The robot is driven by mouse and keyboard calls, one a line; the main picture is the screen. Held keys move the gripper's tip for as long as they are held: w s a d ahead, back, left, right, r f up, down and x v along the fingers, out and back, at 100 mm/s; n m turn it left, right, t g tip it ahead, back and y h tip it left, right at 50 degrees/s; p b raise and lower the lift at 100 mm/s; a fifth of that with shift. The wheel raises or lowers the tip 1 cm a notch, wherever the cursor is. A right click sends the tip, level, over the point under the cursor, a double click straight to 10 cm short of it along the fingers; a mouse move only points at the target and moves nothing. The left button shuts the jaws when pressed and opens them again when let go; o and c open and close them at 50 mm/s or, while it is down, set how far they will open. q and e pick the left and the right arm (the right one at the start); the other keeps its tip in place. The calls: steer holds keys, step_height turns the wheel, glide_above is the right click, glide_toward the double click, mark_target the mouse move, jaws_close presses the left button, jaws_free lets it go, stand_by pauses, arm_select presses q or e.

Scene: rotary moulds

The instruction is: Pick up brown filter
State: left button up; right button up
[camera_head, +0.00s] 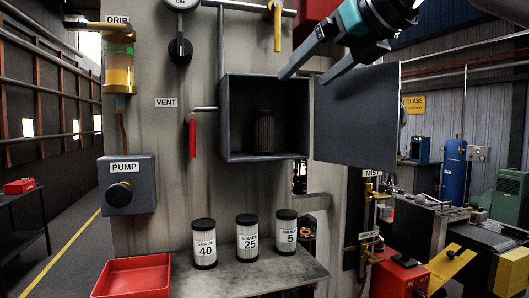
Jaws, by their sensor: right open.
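A dark brown ribbed filter (263,132) stands upright inside the open grey wall box (237,110). The box's dark door (357,115) is swung open to the right. My right gripper (305,78) reaches in from the top right with its two fingers apart and empty. Its fingertips are near the box's upper right corner and the door's top edge, apart from the filter in the picture. My left gripper is not in view.
Three white filters with black caps, labelled 40 (204,245), 25 (247,239) and 5 (286,232), stand on the metal shelf (235,277) below. A red tray (131,277) sits at its left. A red VENT handle (192,138) juts out left of the box.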

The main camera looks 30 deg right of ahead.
mark_target(269, 115)
steer(key=x, duration=0.3)
steer(key=f+x, duration=0.1)
steer(key=x, duration=0.3)
steer(key=s+f+x, duration=0.1)
steer(key=x, duration=0.3)
steer(key=shift+w+f, duration=0.15)
steer(key=shift+f, duration=0.2)
steer(key=shift+w, duration=0.5)
steer(key=w, duration=0.1)
steer(key=w+p, duration=0.1)
steer(key=w, duration=0.1)
steer(key=shift+a+f, duration=0.15)
steer(key=shift+f, duration=0.05)
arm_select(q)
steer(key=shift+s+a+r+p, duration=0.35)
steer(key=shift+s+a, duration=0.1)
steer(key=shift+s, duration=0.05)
arm_select(e)
steer(key=shift+w+f, duration=0.3)
steer(key=shift+w, duration=0.3)
jaws_close()
steer(key=shift+r, duration=0.1)
